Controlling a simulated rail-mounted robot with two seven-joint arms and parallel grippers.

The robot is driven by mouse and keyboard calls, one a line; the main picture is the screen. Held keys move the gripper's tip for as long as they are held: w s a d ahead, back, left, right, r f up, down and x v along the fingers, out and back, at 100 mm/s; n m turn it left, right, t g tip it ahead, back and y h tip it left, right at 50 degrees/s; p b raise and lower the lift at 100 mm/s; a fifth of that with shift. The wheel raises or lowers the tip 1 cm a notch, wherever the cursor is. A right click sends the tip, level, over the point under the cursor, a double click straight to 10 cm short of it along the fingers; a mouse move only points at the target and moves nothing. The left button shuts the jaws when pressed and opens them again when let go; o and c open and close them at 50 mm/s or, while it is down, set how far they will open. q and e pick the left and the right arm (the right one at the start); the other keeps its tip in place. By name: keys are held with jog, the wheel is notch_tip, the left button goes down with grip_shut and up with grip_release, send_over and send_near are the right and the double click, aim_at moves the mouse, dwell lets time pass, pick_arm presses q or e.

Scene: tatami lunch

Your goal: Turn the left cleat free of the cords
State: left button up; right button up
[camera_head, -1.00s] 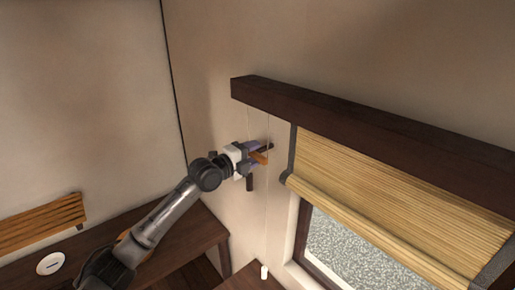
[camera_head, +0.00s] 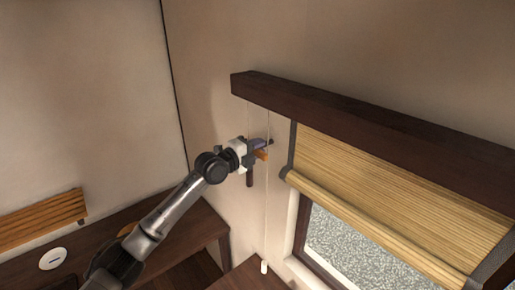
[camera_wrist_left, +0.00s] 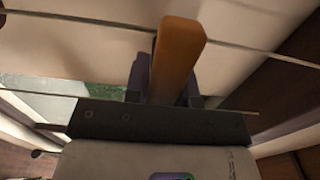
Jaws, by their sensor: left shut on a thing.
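The left cleat, an orange-brown wooden bar (camera_head: 262,155), is at the wall left of the blind. It also shows in the left wrist view (camera_wrist_left: 178,58), standing upright between the fingers. My left gripper (camera_head: 259,147) is shut on it. Thin pale cords (camera_head: 267,205) hang from the dark headrail beside the gripper. In the left wrist view, one cord (camera_wrist_left: 245,45) crosses the picture behind the cleat. The gripper hides the cleat's middle, so I cannot tell whether a cord touches it. My right gripper is not in view.
The dark headrail (camera_head: 370,135) juts from the wall above a partly lowered bamboo blind (camera_head: 390,200) and window. A white cord end (camera_head: 264,267) hangs near a dark wooden surface below. A dark table (camera_head: 185,235) with a white disc (camera_head: 53,258) is at lower left.

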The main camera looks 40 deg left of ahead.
pick_arm(q)
grip_shut()
jog(key=shift+n, duration=0.3)
jog(key=shift+n+p, duration=1.25)
jog(key=shift+n, duration=7.55)
jog(key=o, duration=0.7)
grip_release()
jog(key=shift+o, duration=0.2)
jog(key=shift+s, duration=0.1)
